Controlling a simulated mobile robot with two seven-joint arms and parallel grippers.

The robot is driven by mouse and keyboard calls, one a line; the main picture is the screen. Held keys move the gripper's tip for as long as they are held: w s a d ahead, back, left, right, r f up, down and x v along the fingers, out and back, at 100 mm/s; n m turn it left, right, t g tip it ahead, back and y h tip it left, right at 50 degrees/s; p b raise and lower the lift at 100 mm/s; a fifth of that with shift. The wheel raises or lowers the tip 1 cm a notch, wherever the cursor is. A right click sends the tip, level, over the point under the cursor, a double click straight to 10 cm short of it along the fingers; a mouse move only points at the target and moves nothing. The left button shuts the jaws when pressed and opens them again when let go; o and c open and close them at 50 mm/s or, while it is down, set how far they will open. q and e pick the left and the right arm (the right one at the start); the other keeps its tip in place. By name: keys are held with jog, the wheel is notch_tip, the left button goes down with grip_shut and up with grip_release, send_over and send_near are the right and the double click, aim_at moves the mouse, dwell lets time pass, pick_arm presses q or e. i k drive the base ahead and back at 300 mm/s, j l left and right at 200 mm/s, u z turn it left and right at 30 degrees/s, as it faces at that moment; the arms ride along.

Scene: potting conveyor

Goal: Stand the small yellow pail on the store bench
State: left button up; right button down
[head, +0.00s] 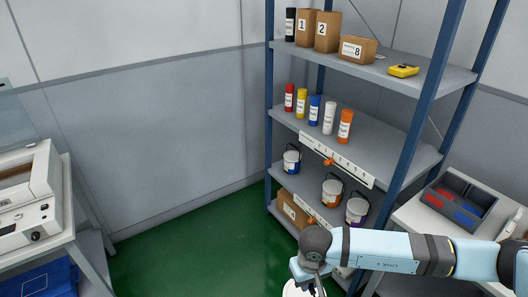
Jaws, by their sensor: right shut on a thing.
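No yellow pail shows on the rack. A light grey bench (408,222) stands at the right, beyond my right forearm; I cannot tell if it is the store bench. My left gripper is not in view.
A blue-posted rack (405,150) holds tubes, boxes and pails with blue (291,161), orange (332,192) and purple (356,210) bands. A dark tray (458,200) with red and blue parts is on the right bench. A white machine (28,190) stands left. Green floor (190,250) is clear between.

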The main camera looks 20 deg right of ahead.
aim_at(439, 227)
jog(key=i+z, duration=0.35)
jog(key=i, duration=0.15)
jog(key=i+z, duration=0.3)
jog(key=i, duration=0.25)
jog(key=i+j+z, duration=0.2)
jog(key=i+z, duration=0.15)
jog(key=i, duration=0.15)
jog(key=z, duration=0.95)
